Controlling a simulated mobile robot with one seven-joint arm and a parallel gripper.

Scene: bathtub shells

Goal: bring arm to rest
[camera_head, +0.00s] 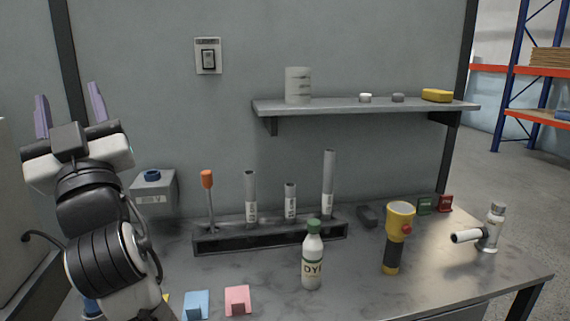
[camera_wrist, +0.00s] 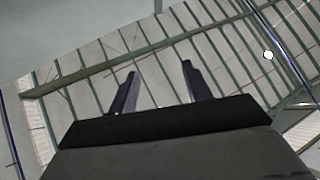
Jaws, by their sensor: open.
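My arm stands raised at the left side of the head view. My gripper (camera_head: 69,105) points upward there, with its two purple-grey fingers spread apart and nothing between them. In the wrist view my gripper (camera_wrist: 158,85) is open and empty against the ceiling beams. The arm hides part of the bench's left end and whatever lies behind it.
On the bench (camera_head: 350,290) stand a rack (camera_head: 270,238) of upright tubes, a green-capped bottle (camera_head: 313,258), a yellow flashlight (camera_head: 395,240) and a white-and-metal fitting (camera_head: 486,232). A wall shelf (camera_head: 360,106) juts out above. A grey box (camera_head: 153,192) sits beside my arm.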

